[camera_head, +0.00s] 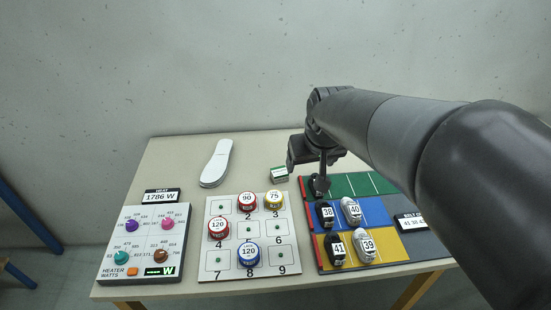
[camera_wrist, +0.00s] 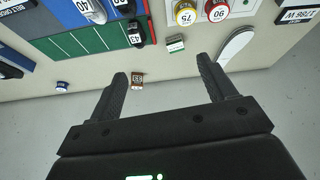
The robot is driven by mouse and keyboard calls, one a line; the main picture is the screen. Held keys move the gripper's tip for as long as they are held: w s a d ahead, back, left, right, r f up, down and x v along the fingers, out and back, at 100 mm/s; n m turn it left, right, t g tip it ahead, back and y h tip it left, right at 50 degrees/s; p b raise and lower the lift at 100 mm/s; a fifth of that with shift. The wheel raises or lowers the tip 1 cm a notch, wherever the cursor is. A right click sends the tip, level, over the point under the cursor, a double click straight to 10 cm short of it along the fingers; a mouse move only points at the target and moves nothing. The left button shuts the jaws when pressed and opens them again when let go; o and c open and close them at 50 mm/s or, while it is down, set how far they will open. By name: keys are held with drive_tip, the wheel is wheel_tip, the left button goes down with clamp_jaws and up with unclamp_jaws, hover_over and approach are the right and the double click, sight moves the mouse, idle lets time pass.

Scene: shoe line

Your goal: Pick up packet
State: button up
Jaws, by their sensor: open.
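A small brown packet (camera_wrist: 137,80) with a pale printed label lies near the far edge of the table in the wrist view. In the head view I cannot make it out; my arm and gripper cover that area. My gripper (camera_wrist: 163,70) is open and empty, its two fingers spread wide. The packet appears between the fingers, close beside the left one and not held. In the head view my gripper (camera_head: 303,160) hangs over the back of the table, above the green lane.
A green and white box (camera_head: 279,173) stands nearby, with a white insole (camera_head: 216,163) farther left. The coloured lane board (camera_head: 345,185) holds several small shoes. A numbered board (camera_head: 210,258) with round weights and a heater panel (camera_head: 140,243) fill the front left.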

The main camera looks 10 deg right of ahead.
drive_tip(key=w+a+f, duration=0.2)
drive_tip(key=w+f, duration=0.4)
drive_tip(key=w, duration=0.5)
drive_tip(key=n+y, duration=0.1)
approach(280, 171)
drive_tip(key=shift+g, duration=0.4)
drive_tip(key=x, duration=1)
drive_tip(key=shift+w+f, duration=0.15)
drive_tip(key=shift+w, duration=0.25)
drive_tip(key=c, duration=1.1)
